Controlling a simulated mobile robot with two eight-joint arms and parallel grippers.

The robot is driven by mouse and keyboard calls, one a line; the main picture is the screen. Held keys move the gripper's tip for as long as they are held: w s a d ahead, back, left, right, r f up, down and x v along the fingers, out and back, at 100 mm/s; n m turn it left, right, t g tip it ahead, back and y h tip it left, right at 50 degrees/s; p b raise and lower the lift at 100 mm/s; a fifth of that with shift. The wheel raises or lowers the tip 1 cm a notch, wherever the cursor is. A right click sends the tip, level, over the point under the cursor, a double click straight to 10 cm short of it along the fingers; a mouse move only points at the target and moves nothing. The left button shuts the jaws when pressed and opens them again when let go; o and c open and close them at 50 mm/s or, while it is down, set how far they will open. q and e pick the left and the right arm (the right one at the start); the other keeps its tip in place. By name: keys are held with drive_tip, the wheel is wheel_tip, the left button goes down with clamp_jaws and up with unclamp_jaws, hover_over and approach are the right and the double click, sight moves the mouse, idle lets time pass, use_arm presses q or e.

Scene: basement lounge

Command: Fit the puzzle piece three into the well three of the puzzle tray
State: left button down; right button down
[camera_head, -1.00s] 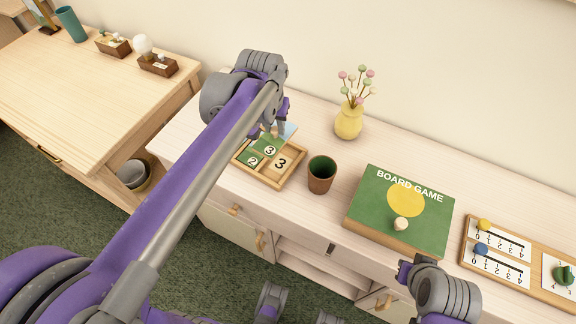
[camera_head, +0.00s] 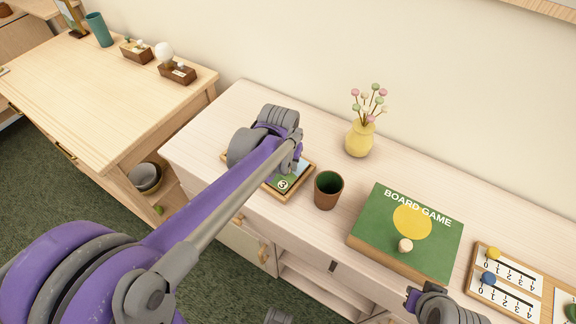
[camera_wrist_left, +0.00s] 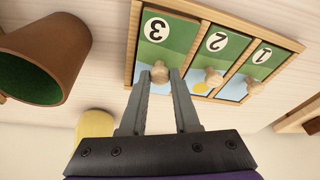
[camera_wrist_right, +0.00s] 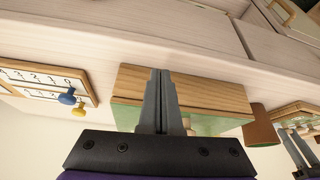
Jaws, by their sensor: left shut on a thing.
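The wooden puzzle tray (camera_head: 307,178) lies on the pale cabinet top, largely hidden by my left arm in the head view. In the left wrist view the tray (camera_wrist_left: 134,45) holds pieces one (camera_wrist_left: 258,58) and two (camera_wrist_left: 215,45). Puzzle piece three (camera_wrist_left: 158,32), green with a white number disc, lies over well three at the tray's end, lined up with it. It also shows in the head view (camera_head: 282,183). I cannot tell whether it is fully seated. My left gripper (camera_wrist_left: 160,78) is shut on its knob. My right gripper (camera_wrist_right: 161,72) is shut and empty near the board game.
A brown cup (camera_head: 328,190) stands close beside the tray. A yellow vase (camera_head: 360,140) stands behind it. The green board game box (camera_head: 380,230) and a counting board (camera_head: 510,293) lie to the right.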

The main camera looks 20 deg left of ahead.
use_arm(q)
drive_tip(key=shift+f, duration=0.5)
drive_tip(key=shift+f, duration=0.1)
drive_tip(key=c, duration=0.6)
unclamp_jaws()
drive_tip(key=shift+c, duration=0.2)
